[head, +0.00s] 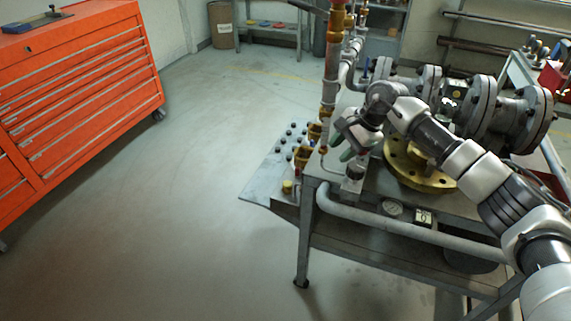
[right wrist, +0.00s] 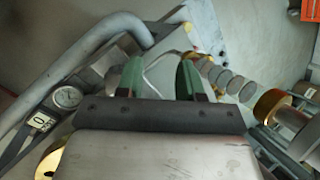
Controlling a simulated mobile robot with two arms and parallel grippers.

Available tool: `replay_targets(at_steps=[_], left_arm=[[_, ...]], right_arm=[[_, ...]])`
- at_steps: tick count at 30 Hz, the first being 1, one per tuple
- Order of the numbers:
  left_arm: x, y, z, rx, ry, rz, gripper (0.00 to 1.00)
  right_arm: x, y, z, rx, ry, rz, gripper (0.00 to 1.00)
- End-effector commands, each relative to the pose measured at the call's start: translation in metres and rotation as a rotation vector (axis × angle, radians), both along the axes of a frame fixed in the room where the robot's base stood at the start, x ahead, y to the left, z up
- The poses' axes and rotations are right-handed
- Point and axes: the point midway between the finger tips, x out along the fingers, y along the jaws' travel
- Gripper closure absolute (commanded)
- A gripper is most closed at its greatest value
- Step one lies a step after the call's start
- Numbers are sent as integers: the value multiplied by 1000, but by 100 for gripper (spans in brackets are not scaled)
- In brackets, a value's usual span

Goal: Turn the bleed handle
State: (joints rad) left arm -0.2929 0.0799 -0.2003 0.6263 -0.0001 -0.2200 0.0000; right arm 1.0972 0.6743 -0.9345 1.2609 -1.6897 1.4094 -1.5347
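My right gripper (head: 356,153) is over the near left corner of the metal workbench (head: 310,212), beside the vertical pipe (head: 330,90). In the right wrist view its two green fingers (right wrist: 158,75) are spread apart. A thin, pale bent rod (right wrist: 147,73), which looks like the bleed handle, shows between the fingers. I cannot tell whether either finger touches it. In the head view the gripper and wrist hide much of this spot, and I cannot make out the handle clearly. My left gripper is in neither view.
A large flanged valve body (head: 485,100) and a brass flange (head: 415,170) are on the bench. A red tool cabinet (head: 80,90) stands left. The floor between is clear.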

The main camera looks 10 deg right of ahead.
Motion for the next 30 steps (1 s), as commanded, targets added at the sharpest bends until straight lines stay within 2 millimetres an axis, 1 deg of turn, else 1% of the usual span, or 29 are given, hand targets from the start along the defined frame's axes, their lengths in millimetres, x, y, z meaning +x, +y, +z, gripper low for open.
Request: replay_targets(at_steps=[1,7,12,18,21,24,30], left_arm=[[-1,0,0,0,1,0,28],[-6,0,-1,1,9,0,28],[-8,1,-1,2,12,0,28],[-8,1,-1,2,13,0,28],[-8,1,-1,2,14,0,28],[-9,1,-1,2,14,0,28],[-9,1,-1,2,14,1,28]], right_arm=[[-2,10,-4,38,-1,-4,63],[-7,50,-9,204,-11,-44,63],[-14,83,-11,365,-3,-92,63],[-24,119,-7,568,25,-164,63],[-28,132,-3,660,45,-203,63],[-31,141,0,724,58,-231,63],[-33,147,3,774,73,-256,63]])
